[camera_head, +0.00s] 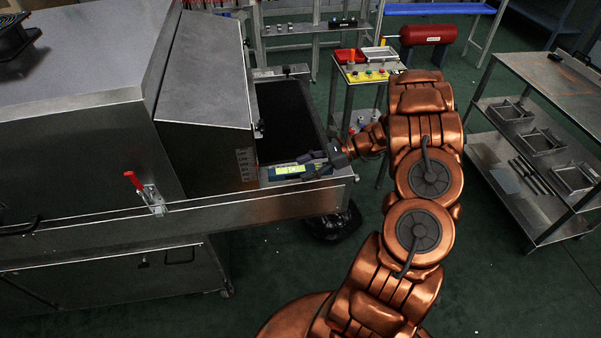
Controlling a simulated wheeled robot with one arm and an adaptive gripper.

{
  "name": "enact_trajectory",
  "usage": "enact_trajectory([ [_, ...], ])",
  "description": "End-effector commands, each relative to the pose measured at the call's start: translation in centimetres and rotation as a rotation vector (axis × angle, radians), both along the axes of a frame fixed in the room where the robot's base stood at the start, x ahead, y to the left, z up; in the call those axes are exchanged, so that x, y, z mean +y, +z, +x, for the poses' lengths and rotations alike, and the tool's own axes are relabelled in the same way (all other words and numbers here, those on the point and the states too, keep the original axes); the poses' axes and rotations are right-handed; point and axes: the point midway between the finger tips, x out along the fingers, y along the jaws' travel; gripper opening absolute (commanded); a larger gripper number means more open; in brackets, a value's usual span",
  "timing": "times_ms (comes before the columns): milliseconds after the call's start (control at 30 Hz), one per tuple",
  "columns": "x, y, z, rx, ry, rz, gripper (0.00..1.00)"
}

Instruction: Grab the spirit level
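A blue bar with a yellow-green face (288,171), which looks like the spirit level, lies on the near metal edge of the dryer's outfeed, in front of the dark belt. My gripper (311,165) is at the right end of this bar and points left. Its dark fingers look spread apart, one toward the far side and one toward the near side. They overlap the bar's right end in the picture. I cannot tell whether they touch it.
The dryer's hood (205,75) stands left of the dark belt (286,118). A red toggle clamp (134,181) is on the dryer's front. A small cart with a red bin (349,56) stands behind, and a metal shelf trolley (548,85) stands at right.

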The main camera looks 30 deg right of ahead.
Motion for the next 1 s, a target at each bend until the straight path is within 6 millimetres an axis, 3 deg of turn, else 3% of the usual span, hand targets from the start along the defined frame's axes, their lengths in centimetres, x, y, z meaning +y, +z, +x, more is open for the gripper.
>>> enact_trajectory([
  [67, 0.00, 0.00, 0.00, 0.000, 0.000, 0.000, 0.48],
  [533, -0.01, 0.02, -0.01, 0.000, 0.000, 0.000, 0.00],
  [1000, -0.03, 0.07, 0.02, 0.000, -0.001, 0.000, 0.00],
])
